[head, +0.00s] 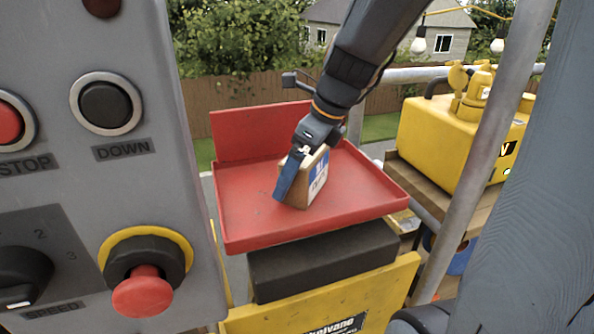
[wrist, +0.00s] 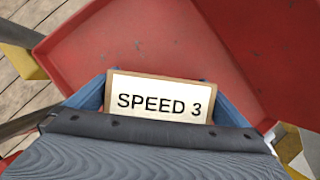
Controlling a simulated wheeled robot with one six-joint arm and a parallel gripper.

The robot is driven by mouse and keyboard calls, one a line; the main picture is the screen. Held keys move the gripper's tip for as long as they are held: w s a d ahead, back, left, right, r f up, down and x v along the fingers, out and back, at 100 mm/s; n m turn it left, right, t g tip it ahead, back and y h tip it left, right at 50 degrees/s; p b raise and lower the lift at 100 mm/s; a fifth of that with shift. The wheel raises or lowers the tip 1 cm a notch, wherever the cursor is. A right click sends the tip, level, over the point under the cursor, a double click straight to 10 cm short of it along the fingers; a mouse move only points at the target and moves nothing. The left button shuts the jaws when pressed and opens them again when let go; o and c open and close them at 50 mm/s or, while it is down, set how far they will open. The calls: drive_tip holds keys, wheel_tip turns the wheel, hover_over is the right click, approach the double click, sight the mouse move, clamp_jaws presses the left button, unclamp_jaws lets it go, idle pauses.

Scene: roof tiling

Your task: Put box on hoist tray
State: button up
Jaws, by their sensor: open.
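The box (head: 316,184) is small and brown, with a white and blue label, and stands on the red hoist tray (head: 245,205). In the wrist view a white face of the box (wrist: 160,102) reads "SPEED 3". My gripper (head: 298,172) reaches down over the box, its blue fingers on either side of it. In the wrist view the fingers of my gripper (wrist: 159,98) flank the box at left and right. The jaws are open around it. The tray (wrist: 130,40) lies beneath and beyond the box, and the rest of its floor is bare.
A grey control panel (head: 130,190) with STOP and DOWN buttons, a speed dial (head: 25,275) and a red knob (head: 143,290) fills the left. A yellow machine (head: 450,135) stands on a wooden surface at right. A metal pole (head: 490,150) stands close to the tray's right.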

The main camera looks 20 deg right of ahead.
drive_tip(key=p+v, duration=0.2)
drive_tip(key=v, duration=1)
drive_tip(key=shift+a, duration=0.1)
